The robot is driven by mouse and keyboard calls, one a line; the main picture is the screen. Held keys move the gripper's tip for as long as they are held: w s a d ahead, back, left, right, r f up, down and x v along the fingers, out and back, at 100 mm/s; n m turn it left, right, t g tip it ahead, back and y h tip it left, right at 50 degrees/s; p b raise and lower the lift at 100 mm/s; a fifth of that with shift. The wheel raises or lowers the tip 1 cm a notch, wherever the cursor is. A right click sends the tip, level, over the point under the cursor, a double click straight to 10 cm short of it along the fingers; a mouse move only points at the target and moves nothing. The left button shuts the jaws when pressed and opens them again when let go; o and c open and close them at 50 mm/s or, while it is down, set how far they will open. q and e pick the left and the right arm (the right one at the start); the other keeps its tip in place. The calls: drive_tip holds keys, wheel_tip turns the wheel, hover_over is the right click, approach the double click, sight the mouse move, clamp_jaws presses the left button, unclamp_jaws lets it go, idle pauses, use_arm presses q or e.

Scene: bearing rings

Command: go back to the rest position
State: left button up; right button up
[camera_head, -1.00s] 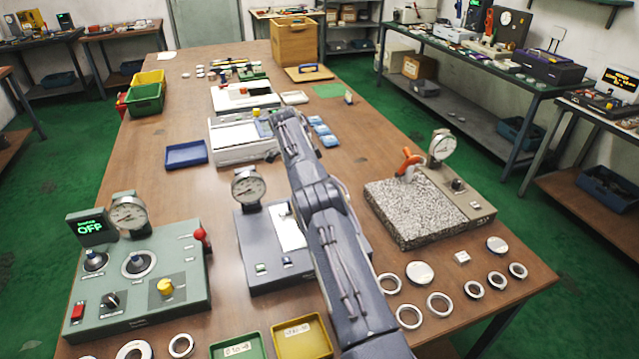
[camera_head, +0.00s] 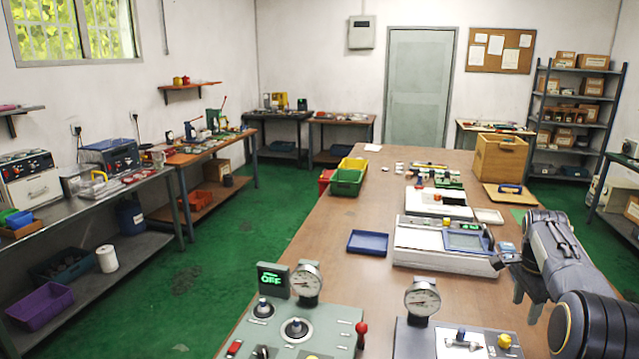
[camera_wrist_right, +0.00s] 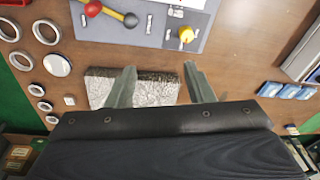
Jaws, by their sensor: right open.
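My right gripper (camera_head: 528,292) is at the right of the head view, above the right side of the brown worktable (camera_head: 330,250). In the right wrist view my right gripper (camera_wrist_right: 160,84) has its two fingers wide apart, with nothing between them. A speckled stone block (camera_wrist_right: 105,90) lies below, partly hidden by the fingers and the gripper body. My left gripper is not in view.
Near my right arm are a white instrument (camera_head: 440,262) and a dial-gauge panel (camera_head: 408,342). A green-grey control panel (camera_head: 290,325) and a blue tray (camera_head: 367,242) stand to the left. Several metal rings (camera_wrist_right: 46,32) lie at the wrist view's left.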

drive_tip(key=s+a+r+n+t+y, duration=0.25)
drive_tip(key=s+a+r+n, duration=0.3)
drive_tip(key=s+a, duration=0.4)
drive_tip(key=s+a+f+n+t+y, duration=0.1)
drive_tip(key=s+a+f+n, duration=0.1)
drive_tip(key=s+a+n, duration=0.3)
drive_tip(key=s+a+f+n+t+y, duration=0.1)
drive_tip(key=s+a+f+n, duration=0.2)
drive_tip(key=s+a, duration=1.1)
drive_tip(key=s+n, duration=0.3)
drive_tip(key=s, duration=0.1)
drive_tip(key=shift+f+t, duration=0.2)
drive_tip(key=shift+t, duration=0.15)
drive_tip(key=shift+s+f+n+y, duration=0.15)
drive_tip(key=shift+n+y, duration=0.1)
drive_tip(key=shift+c, duration=0.3)
